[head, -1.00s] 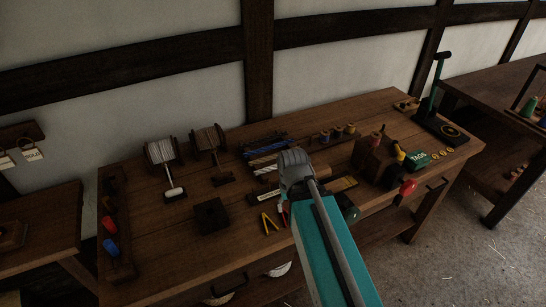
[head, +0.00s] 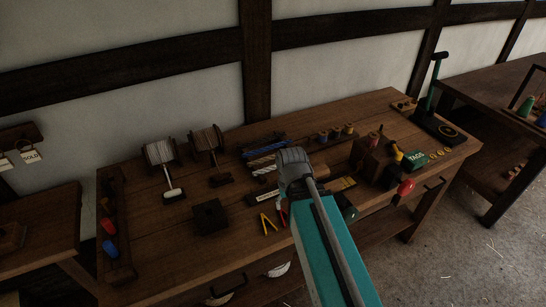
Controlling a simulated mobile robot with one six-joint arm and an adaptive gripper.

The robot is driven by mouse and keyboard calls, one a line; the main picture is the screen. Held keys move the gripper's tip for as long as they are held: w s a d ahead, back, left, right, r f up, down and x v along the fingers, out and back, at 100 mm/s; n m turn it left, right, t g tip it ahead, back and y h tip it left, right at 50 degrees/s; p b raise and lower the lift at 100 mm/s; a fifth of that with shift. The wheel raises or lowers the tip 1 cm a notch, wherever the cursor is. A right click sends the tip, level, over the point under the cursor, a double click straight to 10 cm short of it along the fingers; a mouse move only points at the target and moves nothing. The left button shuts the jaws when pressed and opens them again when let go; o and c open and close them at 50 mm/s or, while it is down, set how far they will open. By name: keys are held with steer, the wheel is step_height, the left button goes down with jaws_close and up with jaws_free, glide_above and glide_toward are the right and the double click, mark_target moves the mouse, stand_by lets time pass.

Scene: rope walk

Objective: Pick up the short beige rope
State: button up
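Several short rope lengths lie side by side on the workbench (head: 150,235), just left of my arm's grey joint in the head view. The dark blue ones (head: 262,148) are at the back. A brownish beige one (head: 261,161) and a paler beige one (head: 264,170) lie in front of them. The right ends of the beige ropes are partly hidden by my arm, and I cannot tell which is the shorter. My gripper does not show; only my teal and grey arm is seen, crossing the front of the bench.
Two reels (head: 160,152) (head: 207,140) and a dark block (head: 209,217) stand to the left. Yellow-handled pliers (head: 268,223) lie in front. Small spools (head: 336,132), a green tags box (head: 415,160) and a tall green-and-black tool (head: 435,100) stand to the right.

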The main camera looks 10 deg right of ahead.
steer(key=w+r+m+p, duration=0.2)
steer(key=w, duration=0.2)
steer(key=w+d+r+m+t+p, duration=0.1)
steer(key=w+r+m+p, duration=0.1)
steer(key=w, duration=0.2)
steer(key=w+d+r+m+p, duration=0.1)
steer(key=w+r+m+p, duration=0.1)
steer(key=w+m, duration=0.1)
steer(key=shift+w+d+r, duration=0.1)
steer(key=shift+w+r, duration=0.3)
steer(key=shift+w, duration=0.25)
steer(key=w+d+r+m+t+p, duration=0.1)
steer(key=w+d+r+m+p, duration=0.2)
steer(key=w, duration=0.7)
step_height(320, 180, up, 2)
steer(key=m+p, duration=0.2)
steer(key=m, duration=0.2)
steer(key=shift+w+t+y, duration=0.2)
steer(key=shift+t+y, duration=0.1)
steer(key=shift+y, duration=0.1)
steer(key=b, duration=0.8)
glide_toward(274, 157)
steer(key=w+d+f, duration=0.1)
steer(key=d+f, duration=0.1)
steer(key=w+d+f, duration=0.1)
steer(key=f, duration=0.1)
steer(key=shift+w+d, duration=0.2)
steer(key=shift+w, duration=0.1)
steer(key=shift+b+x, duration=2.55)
steer(key=shift+b, duration=0.1)
